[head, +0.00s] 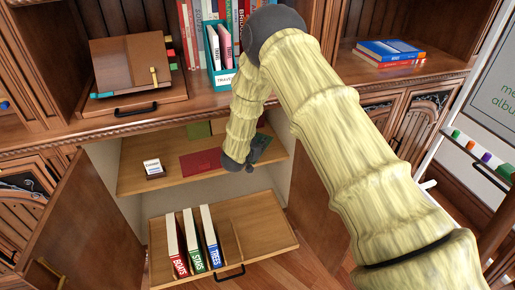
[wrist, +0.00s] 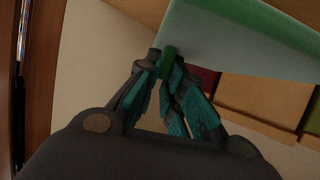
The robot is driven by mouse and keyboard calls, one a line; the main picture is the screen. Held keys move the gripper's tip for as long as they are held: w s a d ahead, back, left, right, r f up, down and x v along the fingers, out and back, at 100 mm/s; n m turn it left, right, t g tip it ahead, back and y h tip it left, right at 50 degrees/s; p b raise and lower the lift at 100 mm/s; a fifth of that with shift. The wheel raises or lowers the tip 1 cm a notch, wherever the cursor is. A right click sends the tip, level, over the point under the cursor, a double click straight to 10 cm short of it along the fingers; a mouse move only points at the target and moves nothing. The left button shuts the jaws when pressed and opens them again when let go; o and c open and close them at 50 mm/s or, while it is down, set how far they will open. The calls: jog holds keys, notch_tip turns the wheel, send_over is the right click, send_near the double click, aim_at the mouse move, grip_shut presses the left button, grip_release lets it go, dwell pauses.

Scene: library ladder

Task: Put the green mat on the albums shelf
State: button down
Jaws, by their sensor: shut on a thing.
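The green mat (head: 262,146) shows dark green beside my gripper (head: 238,162) in the head view, over the right part of the cabinet's inner shelf (head: 135,178). In the wrist view my gripper (wrist: 168,75) is shut on a green edge, and a broad pale green face of the mat (wrist: 235,38) spreads up and right from it. I cannot tell whether the mat touches the shelf. A small white label card (head: 152,166) stands at the shelf's left; its word is too small to read.
A flat red piece (head: 201,161) lies on the same shelf left of my gripper, with an olive-green piece (head: 199,130) behind. Below, a pulled-out shelf (head: 265,240) holds three upright binders (head: 192,240). Open cabinet doors (head: 82,215) flank the space. A whiteboard (head: 490,105) stands right.

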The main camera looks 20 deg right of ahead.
jog(key=shift+w+f, duration=0.1)
jog(key=shift+w, duration=1.15)
jog(key=shift+w+a+f+b, duration=0.15)
jog(key=shift+f+b, duration=0.2)
jog(key=shift+f, duration=1.4)
jog(key=shift+f, duration=0.15)
jog(key=c, duration=1.5)
grip_release()
jog(key=shift+c, duration=0.2)
jog(key=shift+r, duration=0.2)
jog(key=p+v, duration=0.1)
jog(key=v, duration=1.1)
